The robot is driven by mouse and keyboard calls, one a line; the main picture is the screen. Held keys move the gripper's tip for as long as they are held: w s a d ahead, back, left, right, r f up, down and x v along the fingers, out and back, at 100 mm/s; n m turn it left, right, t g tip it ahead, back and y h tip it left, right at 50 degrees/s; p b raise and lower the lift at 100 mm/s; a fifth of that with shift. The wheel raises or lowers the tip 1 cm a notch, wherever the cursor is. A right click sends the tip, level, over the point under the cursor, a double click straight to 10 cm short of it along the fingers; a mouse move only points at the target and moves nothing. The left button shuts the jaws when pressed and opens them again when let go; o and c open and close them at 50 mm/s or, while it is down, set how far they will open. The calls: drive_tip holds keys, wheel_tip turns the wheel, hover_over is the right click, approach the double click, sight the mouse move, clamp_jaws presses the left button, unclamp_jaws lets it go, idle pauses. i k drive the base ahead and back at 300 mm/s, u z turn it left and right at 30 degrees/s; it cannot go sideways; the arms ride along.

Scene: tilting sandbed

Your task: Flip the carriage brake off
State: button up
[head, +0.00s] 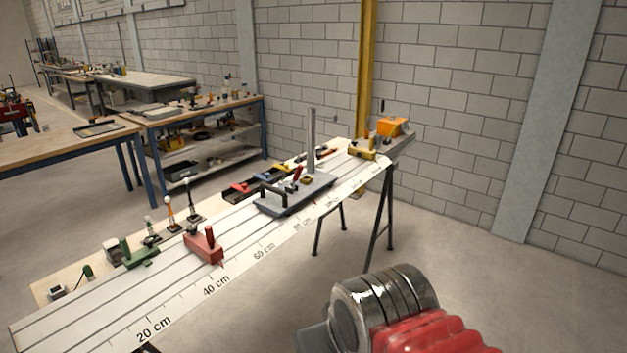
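A grey carriage (290,197) sits on the long white rail bed (232,238), a little beyond the 60 cm mark. A tall grey post (311,142) rises from it. A small red lever (297,173) leans up from the carriage top and may be the brake; its exact setting is too small to tell. A black handle (271,188) is at its left end and a small yellow part (307,180) lies on top. My gripper's fingers do not show. A metal and red ribbed part, apparently of my arm, is at the lower right, apart from the carriage.
A red block (204,246) and a green clamp (140,254) sit on the near part of the bed. A yellow block (361,150) and an orange unit (392,127) are at the far end. Small tools line the back edge. Floor (480,270) in front is clear.

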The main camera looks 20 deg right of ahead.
sight(297, 175)
drive_tip(key=z, duration=0.05)
drive_tip(key=i, duration=0.95)
drive_tip(key=z, duration=0.35)
drive_tip(key=k, duration=0.65)
drive_tip(key=u, duration=0.35)
drive_tip(key=i, duration=1.1)
drive_tip(key=u, duration=0.45)
